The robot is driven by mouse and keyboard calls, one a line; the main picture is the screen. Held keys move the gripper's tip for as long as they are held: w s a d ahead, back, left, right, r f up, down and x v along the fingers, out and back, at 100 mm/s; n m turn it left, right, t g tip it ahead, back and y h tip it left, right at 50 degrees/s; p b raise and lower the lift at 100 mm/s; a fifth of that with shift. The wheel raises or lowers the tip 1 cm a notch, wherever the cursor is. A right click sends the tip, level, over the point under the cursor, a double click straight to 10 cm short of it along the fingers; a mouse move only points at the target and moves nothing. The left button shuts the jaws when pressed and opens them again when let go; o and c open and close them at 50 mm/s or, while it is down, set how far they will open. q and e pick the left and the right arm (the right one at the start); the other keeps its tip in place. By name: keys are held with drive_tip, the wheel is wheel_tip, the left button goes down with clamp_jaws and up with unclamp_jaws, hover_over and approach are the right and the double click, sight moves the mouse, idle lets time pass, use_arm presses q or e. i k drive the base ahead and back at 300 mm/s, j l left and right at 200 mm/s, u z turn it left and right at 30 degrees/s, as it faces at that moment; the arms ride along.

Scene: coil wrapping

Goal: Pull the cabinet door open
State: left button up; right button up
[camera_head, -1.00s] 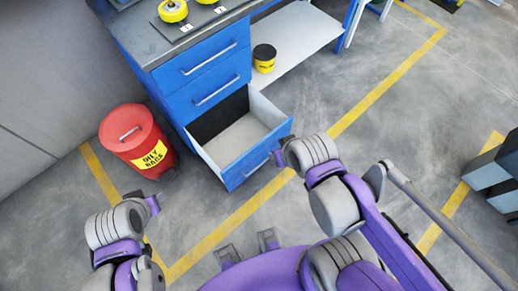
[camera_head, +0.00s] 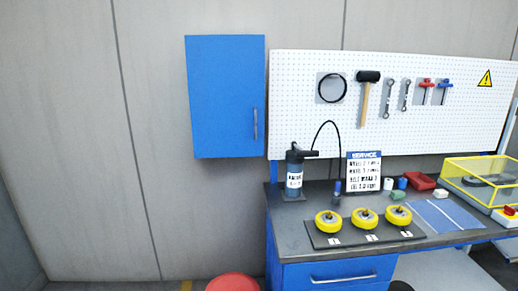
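A blue wall cabinet (camera_head: 224,97) hangs on the grey wall, left of the white pegboard. Its door looks shut, with a vertical metal handle (camera_head: 255,124) near the lower right edge of the door. Neither of my grippers shows in the current head view, so I cannot see where they are relative to the handle.
The workbench (camera_head: 290,238) stands below and right of the cabinet, carrying a dark bottle (camera_head: 294,172), a service sign (camera_head: 363,172) and yellow wheels (camera_head: 328,221) on a dark plate. A red bin lid (camera_head: 233,283) shows at the bottom. The wall left of the cabinet is bare.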

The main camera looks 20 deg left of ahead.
sight(226, 73)
drive_tip(key=i+j+u, duration=0.15)
drive_tip(key=u, duration=0.35)
drive_tip(key=i+u, duration=0.5)
drive_tip(key=k+j, duration=0.05)
drive_tip(key=k, duration=0.05)
